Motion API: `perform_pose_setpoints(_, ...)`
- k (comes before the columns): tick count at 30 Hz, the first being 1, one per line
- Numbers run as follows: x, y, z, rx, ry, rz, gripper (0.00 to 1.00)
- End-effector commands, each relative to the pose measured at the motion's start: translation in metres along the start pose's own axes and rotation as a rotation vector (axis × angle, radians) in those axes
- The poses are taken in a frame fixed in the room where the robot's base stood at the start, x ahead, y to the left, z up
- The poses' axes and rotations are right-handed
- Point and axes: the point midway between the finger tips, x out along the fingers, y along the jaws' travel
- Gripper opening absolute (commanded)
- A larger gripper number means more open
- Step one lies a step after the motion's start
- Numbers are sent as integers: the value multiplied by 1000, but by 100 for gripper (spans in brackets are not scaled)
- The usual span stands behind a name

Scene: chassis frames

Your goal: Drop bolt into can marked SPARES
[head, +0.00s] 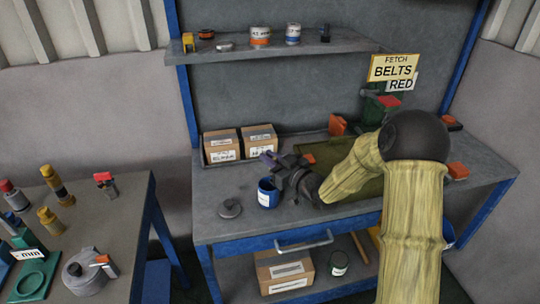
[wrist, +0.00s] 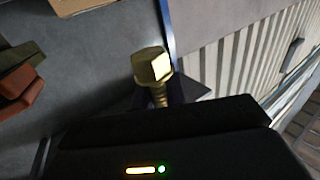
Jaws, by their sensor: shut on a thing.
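A brass-coloured bolt with a hex head (wrist: 152,66) stands out between the fingers of my gripper (wrist: 158,98) in the wrist view. My gripper (head: 272,160) is shut on it. In the head view the gripper is over the bench, close to a blue can (head: 268,194) and seemingly above its right side. I cannot make out the bolt in the head view. The blue can is open, upright and has a white label too small to read. No can is readable as SPARES.
Two cardboard boxes (head: 222,146) stand in a tray behind the can. A grey round lid (head: 230,208) lies left of it. A green mat (head: 345,155) is under my arm. More cans, including an orange-banded one (head: 260,37), stand on the upper shelf. A cluttered side table (head: 115,235) is at left.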

Motion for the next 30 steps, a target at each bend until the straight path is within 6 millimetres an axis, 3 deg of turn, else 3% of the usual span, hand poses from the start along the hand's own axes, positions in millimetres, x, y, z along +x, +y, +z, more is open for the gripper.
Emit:
perform_pose_setpoints(4,0,0,12,-1,1,0,0)
perform_pose_setpoints(14,0,0,13,-1,1,0,0)
perform_pose_setpoints(15,0,0,13,-1,1,0,21)
perform_pose_setpoints(18,0,0,13,-1,1,0,39)
perform_pose_setpoints(30,-6,0,14,-1,-1,0,39)
